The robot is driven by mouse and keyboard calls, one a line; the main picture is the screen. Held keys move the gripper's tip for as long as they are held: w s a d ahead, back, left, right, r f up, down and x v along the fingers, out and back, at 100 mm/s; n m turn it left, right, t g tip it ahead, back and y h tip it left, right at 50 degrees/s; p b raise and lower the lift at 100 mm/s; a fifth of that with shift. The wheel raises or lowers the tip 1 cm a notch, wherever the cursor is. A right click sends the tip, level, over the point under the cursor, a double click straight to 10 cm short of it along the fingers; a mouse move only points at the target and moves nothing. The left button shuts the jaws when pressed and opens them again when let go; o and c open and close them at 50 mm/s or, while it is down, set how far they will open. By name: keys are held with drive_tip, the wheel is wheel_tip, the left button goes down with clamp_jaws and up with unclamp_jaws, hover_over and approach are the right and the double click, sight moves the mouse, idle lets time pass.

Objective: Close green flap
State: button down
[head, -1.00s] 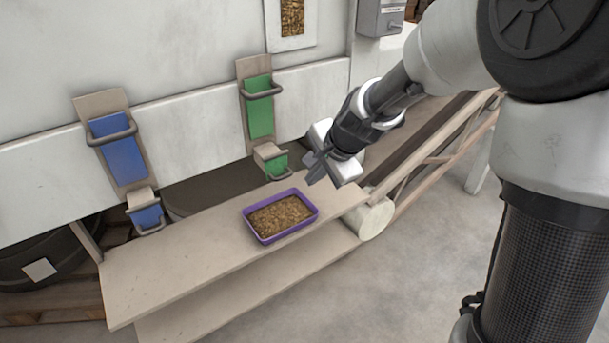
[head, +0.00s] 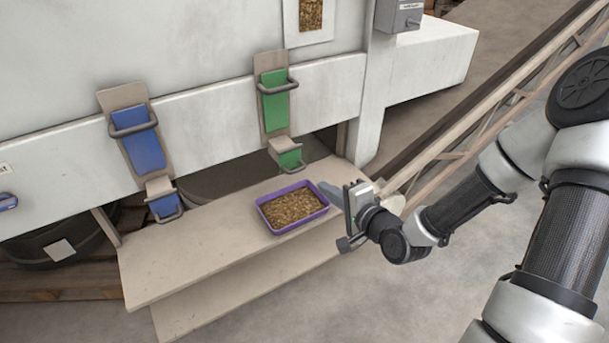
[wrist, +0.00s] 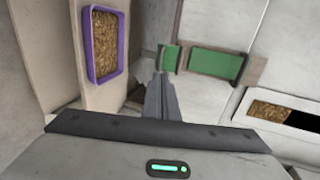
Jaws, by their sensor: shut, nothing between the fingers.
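The green chute on the pale machine wall has a tall green panel (head: 276,100) with a grey bar handle. Below it is a small green flap (head: 290,158) with its own handle, sticking out at an angle over the shelf. In the wrist view the small flap (wrist: 168,58) and tall panel (wrist: 216,65) appear beyond the fingertips. My gripper (head: 327,190) is shut and empty, right of and below the small flap, apart from it. Its closed fingers (wrist: 160,92) point toward the chute. A purple tray of pellets (head: 263,213) sits on the shelf below the chute.
A matching blue chute (head: 141,150) with a lower blue flap (head: 164,206) is at left. The wooden shelf (head: 190,255) is bare left of the tray. A conveyor (head: 480,110) rises at the right, and a grey box (head: 398,15) hangs on the machine.

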sight(298, 170)
drive_tip(key=b+x, duration=0.2)
drive_tip(key=x, duration=0.9)
drive_tip(key=shift+w+a, duration=0.2)
drive_tip(key=shift+w, duration=0.05)
drive_tip(key=shift+f, duration=0.1)
drive_tip(key=shift+f, duration=0.1)
drive_tip(key=shift+w+a+f+b, duration=0.25)
drive_tip(key=shift+w+f+b, duration=0.05)
drive_tip(key=shift+w+b, duration=0.15)
drive_tip(key=shift+s, duration=0.15)
